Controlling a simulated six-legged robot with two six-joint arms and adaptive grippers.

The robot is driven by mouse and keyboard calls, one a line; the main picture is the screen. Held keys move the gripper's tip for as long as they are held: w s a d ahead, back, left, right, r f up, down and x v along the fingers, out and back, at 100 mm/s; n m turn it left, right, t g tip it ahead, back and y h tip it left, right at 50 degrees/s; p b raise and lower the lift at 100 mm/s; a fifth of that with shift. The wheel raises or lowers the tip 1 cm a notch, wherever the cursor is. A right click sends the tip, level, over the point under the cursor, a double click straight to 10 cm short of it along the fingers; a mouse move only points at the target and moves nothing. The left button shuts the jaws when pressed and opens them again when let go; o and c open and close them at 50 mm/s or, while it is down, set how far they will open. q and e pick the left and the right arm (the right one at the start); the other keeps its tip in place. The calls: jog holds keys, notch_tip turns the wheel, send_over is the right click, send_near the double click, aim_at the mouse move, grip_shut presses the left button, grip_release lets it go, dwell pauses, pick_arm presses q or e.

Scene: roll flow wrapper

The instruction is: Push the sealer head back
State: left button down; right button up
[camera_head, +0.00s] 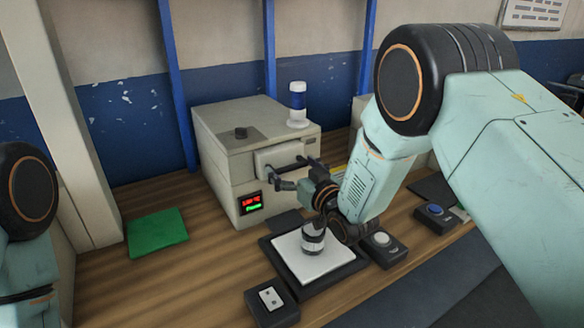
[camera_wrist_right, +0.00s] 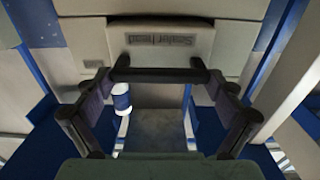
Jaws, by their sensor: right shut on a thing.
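The sealer head (camera_head: 270,157) is a pale block with a dark handle (camera_head: 291,166) at the front of a beige machine. In the right wrist view the sealer head (camera_wrist_right: 160,38) carries its lettering, and the black handle bar (camera_wrist_right: 160,75) runs across just below it. My right gripper (camera_head: 300,174) reaches the handle from the right and is shut on it; its fingers lie on either side in the wrist view. Only part of my left arm shows at the left edge; its gripper is out of view.
The beige machine (camera_head: 225,170) has a lit display (camera_head: 251,203) and a blue-and-white cylinder (camera_head: 298,104) on top. A white-topped dark tray (camera_head: 340,262) holds a small banded roll (camera_head: 313,237). Button boxes (camera_head: 384,247) stand near it. A green mat (camera_head: 157,231) lies left.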

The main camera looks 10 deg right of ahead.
pick_arm(q)
jog(key=shift+w+a, duration=0.1)
jog(key=shift+w, duration=0.1)
pick_arm(e)
jog(key=shift+w+a+r, duration=0.1)
jog(key=shift+w+r, duration=0.25)
jog(key=shift+r, duration=0.15)
pick_arm(q)
jog(key=shift+w, duration=0.1)
pick_arm(e)
jog(key=o, duration=1.3)
jog(key=shift+o, duration=0.2)
jog(key=shift+w+a+f, duration=0.2)
jog(key=shift+w+f, duration=0.25)
jog(key=shift+f, duration=0.1)
jog(key=shift+s+d, duration=0.15)
jog(key=shift+s, duration=0.25)
pick_arm(q)
jog(key=shift+w+f, duration=0.1)
pick_arm(e)
jog(key=v, duration=1.1)
